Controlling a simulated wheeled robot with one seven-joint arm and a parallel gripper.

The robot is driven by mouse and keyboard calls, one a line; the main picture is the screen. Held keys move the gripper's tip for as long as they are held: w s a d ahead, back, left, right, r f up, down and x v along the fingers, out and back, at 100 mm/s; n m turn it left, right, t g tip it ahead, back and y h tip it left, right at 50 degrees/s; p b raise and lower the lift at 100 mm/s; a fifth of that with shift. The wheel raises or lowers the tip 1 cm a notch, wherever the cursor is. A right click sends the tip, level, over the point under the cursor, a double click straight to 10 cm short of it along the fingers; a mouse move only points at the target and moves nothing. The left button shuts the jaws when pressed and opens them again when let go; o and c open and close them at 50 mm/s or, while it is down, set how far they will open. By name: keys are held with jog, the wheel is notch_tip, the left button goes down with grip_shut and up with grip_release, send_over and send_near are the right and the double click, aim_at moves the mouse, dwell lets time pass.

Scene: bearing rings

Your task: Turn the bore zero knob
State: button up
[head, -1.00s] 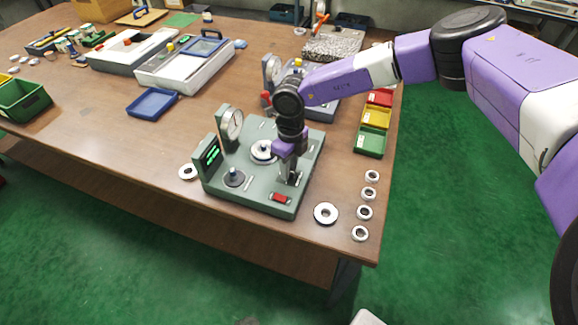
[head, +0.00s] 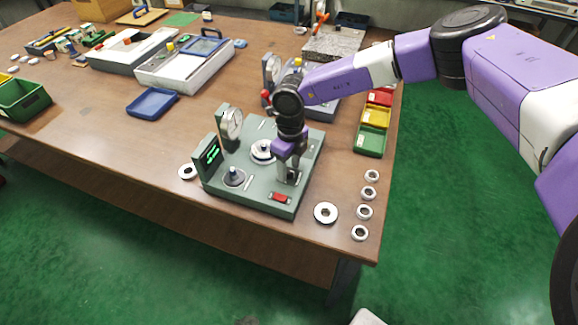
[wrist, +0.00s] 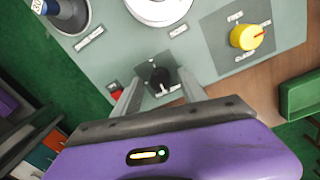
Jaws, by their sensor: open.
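A small black knob (wrist: 160,79) sits on a dark square plate on the grey-green gauge stand (head: 262,196). Its printed labels are too small to read. In the wrist view my gripper (wrist: 159,82) is open, with one finger on each side of this knob. I cannot tell whether either finger touches it. In the head view my gripper (head: 288,176) reaches down over the front right part of the stand and hides the knob. A yellow knob (wrist: 244,37) with a red pointer stands on another dark plate to the right in the wrist view.
The stand carries a dial gauge (head: 231,122), a green-lit display (head: 208,157), a central round seat (head: 263,151) and a red switch (head: 280,198). Several metal rings (head: 325,213) lie to its right. A green bin (head: 370,141) is behind them. The table front edge is close.

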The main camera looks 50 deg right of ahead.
aim_at(290, 169)
jog(key=shift+d+r+b, duration=0.15)
jog(key=shift+r+b, duration=0.55)
jog(key=shift+r, duration=3.2)
